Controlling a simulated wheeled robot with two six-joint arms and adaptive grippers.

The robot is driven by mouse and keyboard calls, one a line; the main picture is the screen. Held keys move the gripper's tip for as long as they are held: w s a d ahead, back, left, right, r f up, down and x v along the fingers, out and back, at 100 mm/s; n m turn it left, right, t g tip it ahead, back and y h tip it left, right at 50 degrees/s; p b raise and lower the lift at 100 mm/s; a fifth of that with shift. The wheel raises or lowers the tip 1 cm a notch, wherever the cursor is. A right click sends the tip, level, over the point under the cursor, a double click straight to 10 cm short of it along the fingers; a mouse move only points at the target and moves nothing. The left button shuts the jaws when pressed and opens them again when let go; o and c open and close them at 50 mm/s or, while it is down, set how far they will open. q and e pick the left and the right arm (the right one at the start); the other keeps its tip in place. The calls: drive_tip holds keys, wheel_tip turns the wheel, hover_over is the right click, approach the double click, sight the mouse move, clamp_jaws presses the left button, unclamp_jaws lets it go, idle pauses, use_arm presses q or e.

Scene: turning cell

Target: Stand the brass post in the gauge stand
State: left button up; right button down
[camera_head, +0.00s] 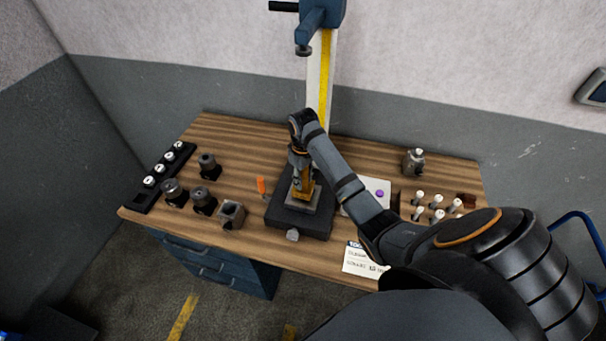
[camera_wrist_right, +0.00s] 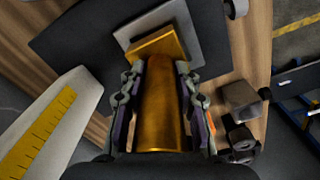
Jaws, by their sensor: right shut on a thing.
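The brass post (camera_wrist_right: 160,110) has a round shaft and a wider square-edged foot (camera_wrist_right: 158,45) at its far end. My right gripper (camera_head: 301,170) is shut around the shaft; its fingers also show on both sides in the right wrist view (camera_wrist_right: 160,82). The post (camera_head: 304,189) looks about upright over the grey square plate on the gauge stand's dark base (camera_head: 281,221). The foot overlaps the plate in the wrist view; I cannot tell whether they touch. The stand's pale column with a yellow scale (camera_head: 320,85) rises behind. My left gripper is not in view.
Several dark round parts (camera_head: 203,200) and a grey block (camera_head: 232,214) stand left on the wooden table. An orange-handled item (camera_head: 262,187) lies left of the base. A rack of white-topped pegs (camera_head: 437,207) and a metal piece (camera_head: 413,162) are right.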

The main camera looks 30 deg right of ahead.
drive_tip(key=shift+s+a+r, duration=0.15)
idle(0.5)
drive_tip(key=shift+f+b, duration=0.6)
drive_tip(key=shift+f, duration=0.95)
idle(0.4)
drive_tip(key=c, duration=1.4)
unclamp_jaws()
drive_tip(key=shift+c, duration=0.2)
drive_tip(key=o, duration=0.5)
drive_tip(key=shift+s, duration=0.1)
